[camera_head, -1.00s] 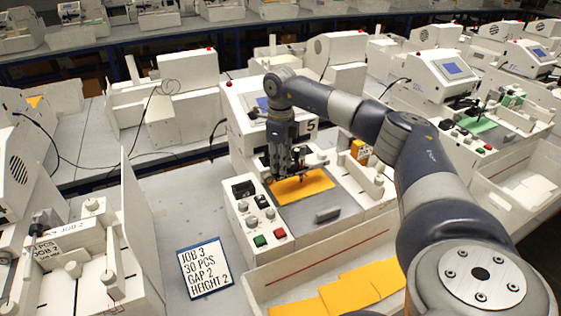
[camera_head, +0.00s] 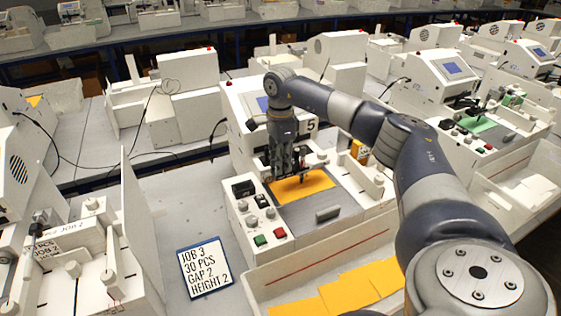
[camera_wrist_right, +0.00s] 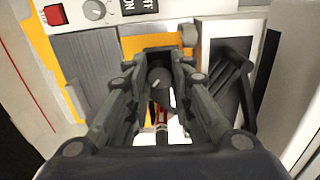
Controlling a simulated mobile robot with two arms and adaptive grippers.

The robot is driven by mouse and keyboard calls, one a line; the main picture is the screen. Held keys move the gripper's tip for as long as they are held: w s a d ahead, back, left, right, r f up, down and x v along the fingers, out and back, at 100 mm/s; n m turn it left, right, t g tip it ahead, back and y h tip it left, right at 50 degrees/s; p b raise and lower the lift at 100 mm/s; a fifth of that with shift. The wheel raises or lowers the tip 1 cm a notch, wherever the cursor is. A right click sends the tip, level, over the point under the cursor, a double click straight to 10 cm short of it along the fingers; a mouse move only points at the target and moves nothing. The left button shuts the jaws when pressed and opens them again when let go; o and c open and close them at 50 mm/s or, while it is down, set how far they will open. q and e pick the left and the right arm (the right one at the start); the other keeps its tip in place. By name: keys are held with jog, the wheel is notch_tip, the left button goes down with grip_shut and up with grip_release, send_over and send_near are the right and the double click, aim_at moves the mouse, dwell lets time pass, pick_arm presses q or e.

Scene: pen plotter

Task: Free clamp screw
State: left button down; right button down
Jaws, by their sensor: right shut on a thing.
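The clamp screw (camera_wrist_right: 158,78) shows as a dark round knob with a light mark, between the fingertips of my right gripper (camera_wrist_right: 160,72) in the right wrist view. The gripper is shut on it. In the head view my right gripper (camera_head: 287,172) points down over the plotter numbered 5, at the pen holder (camera_head: 318,160). The fingers hide most of the holder there. A pen with a red band (camera_wrist_right: 161,117) shows below the knob in the wrist view. An orange sheet (camera_head: 305,186) lies under the holder. My left gripper is not in view.
The plotter's front panel has a green button (camera_head: 261,240), a red button (camera_head: 280,233) and several knobs. A grey block (camera_head: 327,214) lies on the bed. A white tray (camera_head: 300,272) with orange sheets stands in front. A job card (camera_head: 205,270) lies at the left.

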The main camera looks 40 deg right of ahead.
jog(key=shift+w+r, duration=0.1)
dwell(0.3)
jog(key=c, duration=1.4)
grip_release()
jog(key=shift+o, duration=0.2)
notch_tip(320, 180, up, 12)
